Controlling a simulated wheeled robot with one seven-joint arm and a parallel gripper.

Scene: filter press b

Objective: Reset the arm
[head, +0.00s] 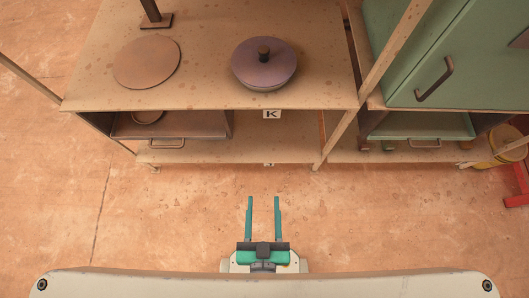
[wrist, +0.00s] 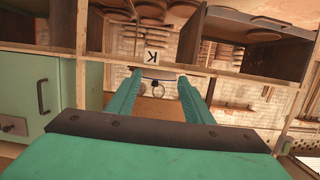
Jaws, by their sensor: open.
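My gripper (head: 263,217) is in the lower middle of the head view, with its two teal fingers apart and nothing between them. It is in front of the wooden shelf unit (head: 200,98), with bare floor around it in the picture. In the wrist view my gripper (wrist: 160,90) also shows open and empty, its fingers pointing toward the shelf unit.
A purple lidded pot (head: 264,65) and a round brown disc (head: 147,63) rest on the shelf top. A label K (head: 271,114) is on its front edge. A green cabinet (head: 470,60) stands at right, with a yellow bucket (head: 508,146) near it. Floor (head: 160,220) is clear in front.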

